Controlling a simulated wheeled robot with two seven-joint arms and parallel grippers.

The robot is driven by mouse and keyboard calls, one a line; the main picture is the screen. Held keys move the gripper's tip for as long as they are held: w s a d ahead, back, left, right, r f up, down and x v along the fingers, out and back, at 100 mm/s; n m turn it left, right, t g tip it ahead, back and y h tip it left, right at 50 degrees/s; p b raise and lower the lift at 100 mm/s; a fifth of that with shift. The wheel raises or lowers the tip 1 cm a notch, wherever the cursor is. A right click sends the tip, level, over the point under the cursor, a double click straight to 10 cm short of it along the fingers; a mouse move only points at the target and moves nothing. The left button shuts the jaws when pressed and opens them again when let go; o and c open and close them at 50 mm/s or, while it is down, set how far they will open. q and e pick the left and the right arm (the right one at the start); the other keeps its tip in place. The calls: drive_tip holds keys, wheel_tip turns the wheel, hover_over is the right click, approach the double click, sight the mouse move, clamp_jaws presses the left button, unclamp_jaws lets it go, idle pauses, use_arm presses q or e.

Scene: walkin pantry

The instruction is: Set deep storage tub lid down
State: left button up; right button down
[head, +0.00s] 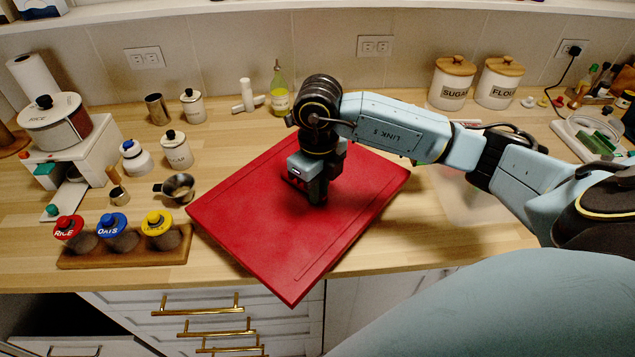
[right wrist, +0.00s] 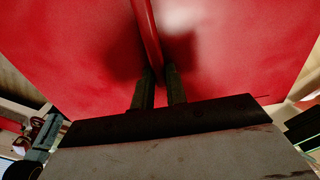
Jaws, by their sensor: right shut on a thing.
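The deep storage tub lid (head: 250,215) is a large flat red rectangle, turned at an angle over the front of the wooden counter. Its near corner reaches past the counter's front edge. My right gripper (head: 308,192) points down at the lid's upper middle. In the right wrist view, its two fingers (right wrist: 160,88) are shut on a thin raised red handle (right wrist: 148,35) of the lid (right wrist: 70,60). I cannot tell whether the lid touches the counter. My left gripper is not in view.
Left of the lid stand a rack of jars (head: 120,255) and a small metal pot (head: 178,187). Sugar (head: 452,85) and flour (head: 498,83) canisters stand at the back right. A pale, see-through thing (head: 470,205) lies right of the lid, under my arm. Drawers with brass handles (head: 205,311) are below.

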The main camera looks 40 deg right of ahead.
drive_tip(key=w+d, duration=0.1)
drive_tip(key=w, duration=0.2)
drive_tip(key=shift+d, duration=0.4)
drive_tip(key=shift+f, duration=1.75)
drive_tip(key=shift+f, duration=0.1)
drive_tip(key=c, duration=1.4)
unclamp_jaws()
wheel_tip(320, 180, up, 12)
